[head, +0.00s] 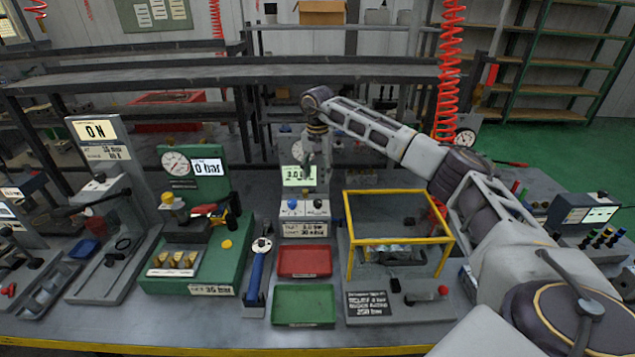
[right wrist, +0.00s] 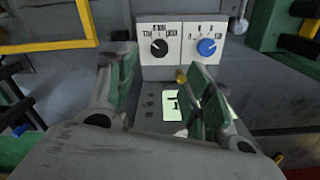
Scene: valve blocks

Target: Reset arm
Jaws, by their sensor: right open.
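My right arm reaches in from the right in the head view. Its gripper (head: 318,158) points down in front of the upper part of the small test station with the green-lit display (head: 298,176). In the right wrist view the two green-padded fingers (right wrist: 162,90) stand apart, with no workpiece clearly held between them. Beyond them is a white panel with a black knob (right wrist: 159,48) and a blue knob (right wrist: 207,47). The lit display shows partly behind the right finger. My left gripper is not in view.
A red tray (head: 304,262) and a green tray (head: 304,305) lie in front of the station. A yellow-framed fixture (head: 398,192) stands to the right. A green gauge stand (head: 195,165) with brass parts and a blue-handled tool (head: 256,272) are to the left. Shelving stands behind.

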